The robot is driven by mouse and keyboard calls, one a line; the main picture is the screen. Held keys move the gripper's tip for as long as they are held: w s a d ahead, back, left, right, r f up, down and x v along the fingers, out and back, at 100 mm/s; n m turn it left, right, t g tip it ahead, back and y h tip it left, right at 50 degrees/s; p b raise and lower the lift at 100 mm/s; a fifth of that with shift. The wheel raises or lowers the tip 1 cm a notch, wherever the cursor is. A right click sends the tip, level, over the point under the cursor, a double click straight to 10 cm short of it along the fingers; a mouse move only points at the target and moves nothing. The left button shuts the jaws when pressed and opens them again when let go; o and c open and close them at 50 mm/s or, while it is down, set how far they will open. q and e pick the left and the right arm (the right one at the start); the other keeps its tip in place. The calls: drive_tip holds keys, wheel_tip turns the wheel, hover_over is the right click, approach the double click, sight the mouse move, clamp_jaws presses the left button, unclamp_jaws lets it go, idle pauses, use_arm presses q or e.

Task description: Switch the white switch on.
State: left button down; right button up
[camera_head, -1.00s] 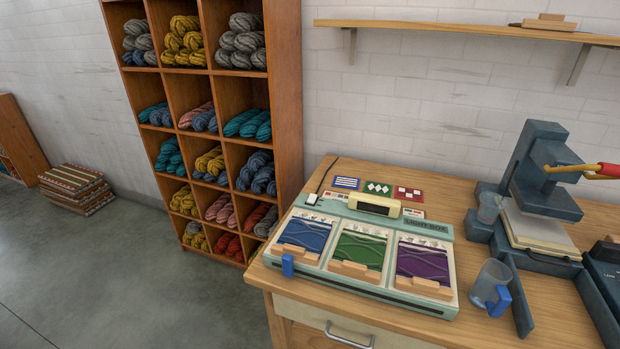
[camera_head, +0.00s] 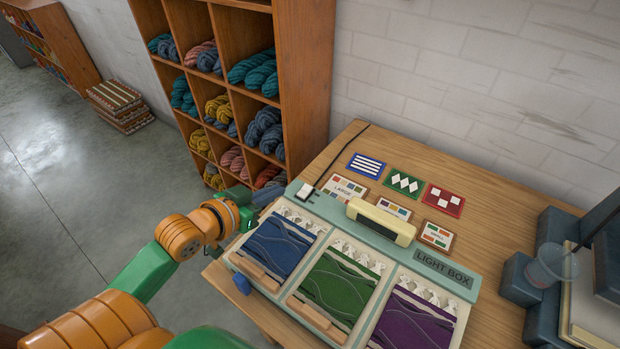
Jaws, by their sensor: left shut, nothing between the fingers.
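The small white switch (camera_head: 305,191) sits in a dark surround at the upper left corner of the pale green light box (camera_head: 372,240). I cannot tell its rocker position at this size. My left arm comes in from the lower left, orange and green. My left gripper (camera_head: 276,191), dark grey, is shut and empty, just left of the switch and apart from it in the picture. Its exact height above the box is unclear. My right gripper is not in view.
Pattern cards (camera_head: 404,182) lie on the wooden table (camera_head: 500,214). A shelf (camera_head: 303,75) of wool skeins stands behind. A clear cup (camera_head: 551,266) is at right.

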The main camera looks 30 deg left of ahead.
use_arm(q)
hover_over(307, 188)
drive_tip(key=s, duration=0.3)
drive_tip(key=f, duration=0.4)
drive_tip(key=shift+s+a+f, duration=0.1)
drive_tip(key=shift+a, duration=0.1)
drive_tip(key=f, duration=0.2)
drive_tip(key=shift+w+f, duration=0.3)
drive_tip(key=shift+f, duration=0.05)
drive_tip(key=shift+w+f, duration=0.2)
drive_tip(key=shift+f, duration=0.3)
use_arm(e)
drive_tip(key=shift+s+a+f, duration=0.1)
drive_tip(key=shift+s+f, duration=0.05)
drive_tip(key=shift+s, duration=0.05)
use_arm(q)
drive_tip(key=shift+f, duration=0.1)
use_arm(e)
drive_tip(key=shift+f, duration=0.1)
use_arm(q)
drive_tip(key=shift+w+d+f+b, duration=0.1)
drive_tip(key=shift+w+f+b, duration=0.1)
drive_tip(key=shift+w+b, duration=0.15)
drive_tip(key=shift+w, duration=0.15)
drive_tip(key=shift+w+d+r, duration=0.1)
drive_tip(key=shift+w+r, duration=0.25)
drive_tip(key=shift+w, duration=0.25)
